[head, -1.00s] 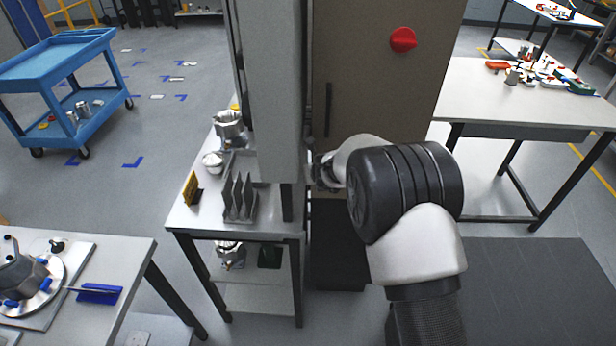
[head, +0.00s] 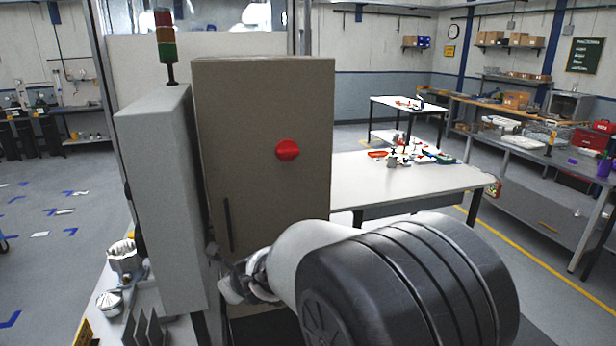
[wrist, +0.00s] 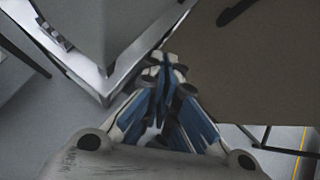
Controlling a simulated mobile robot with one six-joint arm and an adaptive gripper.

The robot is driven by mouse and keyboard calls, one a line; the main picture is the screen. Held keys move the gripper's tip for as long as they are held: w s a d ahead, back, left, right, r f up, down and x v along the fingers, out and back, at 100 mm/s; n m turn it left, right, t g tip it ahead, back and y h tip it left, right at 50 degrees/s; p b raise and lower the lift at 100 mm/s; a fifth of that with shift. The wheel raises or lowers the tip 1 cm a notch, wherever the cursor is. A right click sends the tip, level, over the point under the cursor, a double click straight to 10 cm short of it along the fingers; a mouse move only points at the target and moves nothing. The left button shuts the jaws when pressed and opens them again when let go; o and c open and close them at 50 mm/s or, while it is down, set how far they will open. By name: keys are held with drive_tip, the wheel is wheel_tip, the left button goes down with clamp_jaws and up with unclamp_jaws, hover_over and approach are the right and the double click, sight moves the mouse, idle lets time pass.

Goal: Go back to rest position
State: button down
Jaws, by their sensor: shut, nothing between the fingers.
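My gripper (wrist: 163,68) shows in the wrist view with its fingertips together and nothing between them. Its blue-padded fingers point at the gap between the grey panel and the brown cabinet. In the head view my arm reaches in from the lower right. The gripper end there is small, partly hidden by my own wrist, near the cabinet's lower front. The brown cabinet (head: 262,110) has a red knob (head: 288,150) and a dark vertical handle (head: 227,225). It also fills the upper right of the wrist view (wrist: 245,75).
A tall grey panel (head: 165,200) stands left of the cabinet, with a signal light (head: 165,45) behind. Metal housings (head: 125,256) sit on the small table at lower left. A white table (head: 400,180) with small parts is to the right. The floor at left (head: 60,270) is mostly clear.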

drive_tip(key=s+d+r+n, duration=1.1)
drive_tip(key=d+n, duration=0.1)
drive_tip(key=d, duration=0.1)
drive_tip(key=s+d+f+n+g+h+b, duration=0.1)
drive_tip(key=s+d+f+n+h, duration=0.1)
drive_tip(key=s+d+n, duration=0.4)
drive_tip(key=s+d+f+n+g+h, duration=0.2)
drive_tip(key=s+d+n, duration=0.5)
drive_tip(key=s+d, duration=0.9)
drive_tip(key=shift+f+n+h+b, duration=0.35)
drive_tip(key=shift+f+h, duration=0.25)
drive_tip(key=shift+h, duration=0.4)
drive_tip(key=shift+s+d, duration=0.1)
